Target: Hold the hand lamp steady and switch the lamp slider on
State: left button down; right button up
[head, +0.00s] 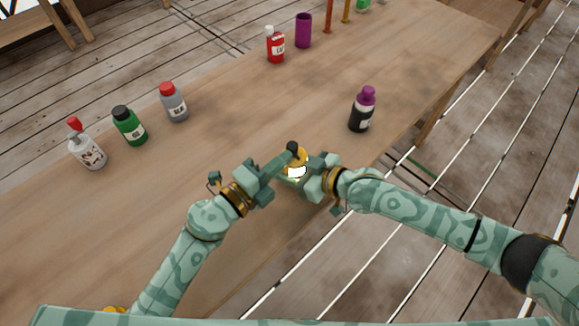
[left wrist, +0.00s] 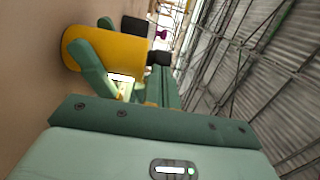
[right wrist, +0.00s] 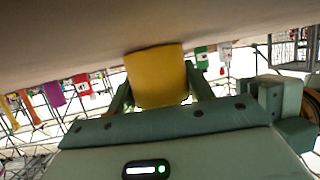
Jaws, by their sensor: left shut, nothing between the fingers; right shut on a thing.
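The hand lamp (head: 301,157) is a yellow body with a black top, upright at the near edge of the table. A bright white patch (head: 296,172) shows on its near side. My right gripper (head: 309,166) is shut on the lamp; the lamp's yellow body also fills the gap between its fingers in the right wrist view (right wrist: 156,76). My left gripper (head: 284,160) is shut and empty, its fingertips close against the lamp's left side. In the left wrist view a small black part (left wrist: 158,58) lies by the fingertips. I cannot make out the slider's position.
On the wooden table (head: 232,120), a white bottle (head: 90,154), green bottle (head: 131,129) and grey bottle (head: 175,105) stand left. A red bottle (head: 275,46) and purple cup (head: 303,31) stand farther back. A black bottle (head: 361,113) stands right of the lamp.

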dwell(0.4)
pick_arm(q)
jog(key=s+d+v, duration=0.1)
jog(key=d+v, duration=0.1)
jog(key=v, duration=1.1)
jog(key=shift+s, duration=0.35)
pick_arm(e)
jog(key=o, duration=1.1)
